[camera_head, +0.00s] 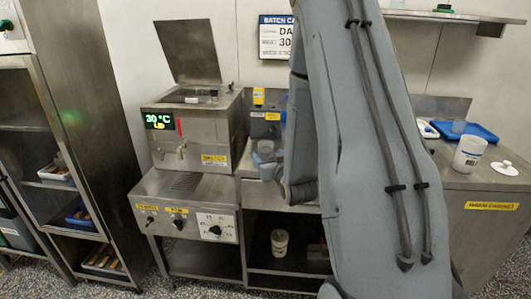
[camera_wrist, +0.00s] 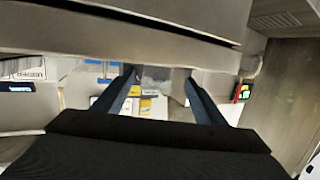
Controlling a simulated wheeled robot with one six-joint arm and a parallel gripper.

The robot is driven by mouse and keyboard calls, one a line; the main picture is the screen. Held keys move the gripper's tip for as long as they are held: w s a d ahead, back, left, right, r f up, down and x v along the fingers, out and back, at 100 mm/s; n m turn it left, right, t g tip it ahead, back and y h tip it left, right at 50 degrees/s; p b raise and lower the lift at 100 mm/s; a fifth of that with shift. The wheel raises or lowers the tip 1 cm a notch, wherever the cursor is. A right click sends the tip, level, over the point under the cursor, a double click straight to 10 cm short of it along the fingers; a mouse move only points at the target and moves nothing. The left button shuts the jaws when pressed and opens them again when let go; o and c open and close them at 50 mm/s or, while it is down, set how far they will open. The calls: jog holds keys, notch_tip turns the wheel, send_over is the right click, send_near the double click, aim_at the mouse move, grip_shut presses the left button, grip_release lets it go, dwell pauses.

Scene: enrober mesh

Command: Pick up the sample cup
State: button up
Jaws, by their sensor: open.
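My gripper (camera_wrist: 161,72) shows in the wrist view with two dark blue-grey fingers apart. A pale grey, translucent object (camera_wrist: 157,77) shows between or beyond the fingertips; I cannot tell whether it is the sample cup or how far off it is. In the head view, a small translucent cup-like shape (camera_head: 265,147) is at the counter's edge beside my wrist, which partly hides this area. A white cup with dark print (camera_head: 468,154) stands on the right counter, well apart from my gripper. Which one is the sample cup is unclear.
A steel machine (camera_head: 193,130) with a raised lid and "30 °C" display stands left of my arm. A rack (camera_head: 90,120) with trays is further left. A blue tray (camera_head: 480,132) and white lid (camera_head: 504,168) lie on the right counter.

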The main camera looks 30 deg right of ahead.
aim_at(268, 153)
jog(key=p+x, duration=0.1)
jog(key=x, duration=0.4)
jog(key=shift+w+d, duration=0.25)
jog(key=c, duration=1.2)
